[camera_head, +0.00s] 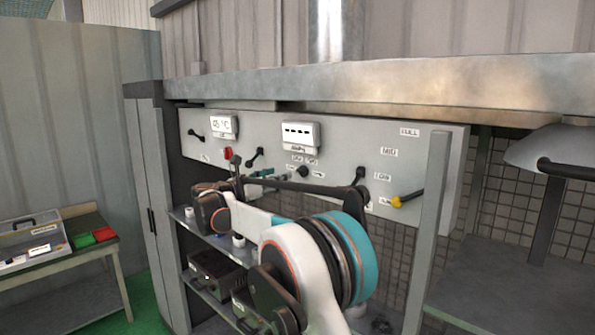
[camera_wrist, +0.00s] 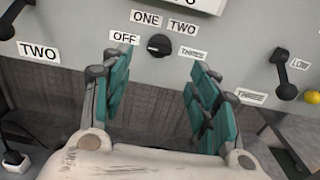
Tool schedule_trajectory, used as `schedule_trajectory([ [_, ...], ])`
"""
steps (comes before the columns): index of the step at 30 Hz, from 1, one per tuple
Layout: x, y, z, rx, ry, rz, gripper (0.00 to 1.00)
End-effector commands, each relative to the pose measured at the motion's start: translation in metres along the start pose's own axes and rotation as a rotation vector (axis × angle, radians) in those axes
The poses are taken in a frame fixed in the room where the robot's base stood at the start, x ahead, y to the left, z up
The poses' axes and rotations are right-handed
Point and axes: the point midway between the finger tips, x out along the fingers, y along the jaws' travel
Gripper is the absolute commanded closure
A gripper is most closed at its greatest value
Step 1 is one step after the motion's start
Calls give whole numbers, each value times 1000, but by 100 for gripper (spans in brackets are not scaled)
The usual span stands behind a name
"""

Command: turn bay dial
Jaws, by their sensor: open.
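The bay dial (camera_wrist: 159,45) is a small black round knob on the grey panel. In the wrist view the labels OFF, ONE, TWO and THREE are set around it. Its exact pointer direction is too small to tell. In the head view a small black knob (camera_head: 303,171) shows under the right display, by my forearm. My gripper (camera_wrist: 160,72) is open, with teal pads on both fingers. The dial appears between and beyond the fingertips in the wrist view, and nothing is held. In the head view my gripper (camera_head: 262,173) is small and partly hidden by my arm.
A black lever (camera_wrist: 283,72) by LOW and a yellow knob (camera_wrist: 312,96) lie right of the dial; another black lever (camera_wrist: 10,18) lies left. Two displays (camera_head: 224,126) (camera_head: 300,135) and a red switch (camera_head: 227,153) are on the panel. A shelf (camera_head: 215,243) runs below.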

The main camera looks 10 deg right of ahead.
Motion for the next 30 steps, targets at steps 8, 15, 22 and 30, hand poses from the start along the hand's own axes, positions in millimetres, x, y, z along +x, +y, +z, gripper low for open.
schedule_trajectory([
  [8,57,-1,2,1,1,-2,45],
  [15,90,0,1,2,1,0,45],
  [22,101,0,1,2,1,1,45],
  [30,101,0,0,2,1,1,54],
])
